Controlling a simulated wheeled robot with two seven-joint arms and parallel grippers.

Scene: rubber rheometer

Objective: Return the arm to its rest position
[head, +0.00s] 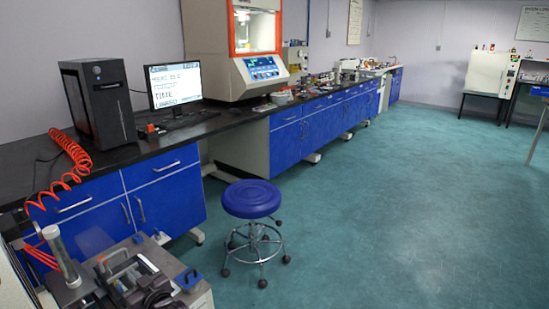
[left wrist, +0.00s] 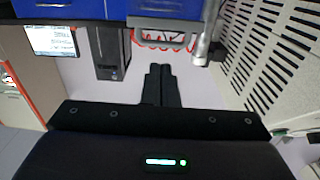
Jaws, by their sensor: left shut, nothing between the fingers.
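My left gripper (left wrist: 160,70) shows in the left wrist view with its two black fingers shut together and nothing between them. It points toward the computer and bench, which appear upside down in that view. Pale wall lies around the fingertips, and they touch nothing that I can see. In the head view a dark shape sits low at the left by the small cart, and I cannot clearly make out the fingers there. My right gripper does not show in either view.
A grey cart (head: 199,298) with a metal cylinder (head: 61,254) stands at the lower left. A black bench holds a computer tower (head: 98,104), a monitor (head: 173,86), an orange coiled hose (head: 72,165) and a rheometer (head: 225,55). A blue stool (head: 252,199) stands before it.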

